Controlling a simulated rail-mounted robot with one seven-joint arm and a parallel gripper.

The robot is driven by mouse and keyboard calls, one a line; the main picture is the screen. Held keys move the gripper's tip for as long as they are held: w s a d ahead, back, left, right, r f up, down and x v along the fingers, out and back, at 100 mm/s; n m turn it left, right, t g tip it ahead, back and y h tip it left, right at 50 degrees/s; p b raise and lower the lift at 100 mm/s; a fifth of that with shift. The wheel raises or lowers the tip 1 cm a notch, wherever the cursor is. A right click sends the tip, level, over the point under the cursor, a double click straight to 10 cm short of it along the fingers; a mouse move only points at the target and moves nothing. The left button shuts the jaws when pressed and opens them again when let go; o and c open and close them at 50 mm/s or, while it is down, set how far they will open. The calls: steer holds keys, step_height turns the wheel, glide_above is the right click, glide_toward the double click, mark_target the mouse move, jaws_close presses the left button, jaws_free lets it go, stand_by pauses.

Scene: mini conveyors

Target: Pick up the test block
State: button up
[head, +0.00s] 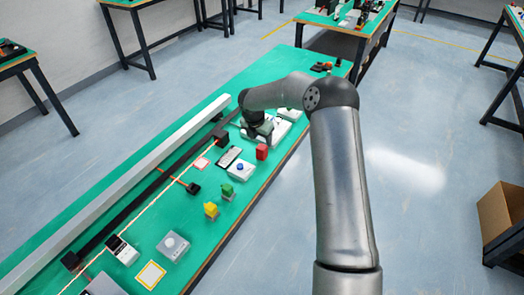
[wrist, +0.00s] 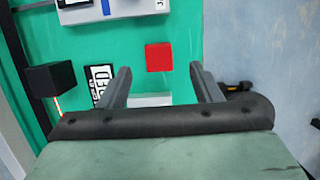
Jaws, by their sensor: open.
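A red block (head: 262,152) stands on the green bench near its right edge; no label shows which block is the test block. In the wrist view the red block (wrist: 159,57) appears beyond and between the two fingers, nearer the right one, not visibly touched. My gripper (wrist: 160,68) is open and empty, with the fingers wide apart. In the head view my gripper (head: 257,130) hangs over the bench, just behind and left of the red block. A green block (head: 228,191) and a yellow block (head: 211,210) stand nearer the front.
A sign card (head: 229,157) and a white box with a blue button (head: 240,169) lie left of the red block. A white device (head: 287,115) is behind it. A dark conveyor (head: 150,192) and a pale rail (head: 140,170) run along the bench's left. A black box (wrist: 50,78) stands left.

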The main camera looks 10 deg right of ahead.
mark_target(262, 147)
steer(key=x, duration=0.3)
steer(key=shift+f, duration=0.2)
steer(key=shift+p+x, duration=1.1)
steer(key=shift+x, duration=1.6)
steer(key=shift+a, duration=0.2)
steer(key=c, duration=1.1)
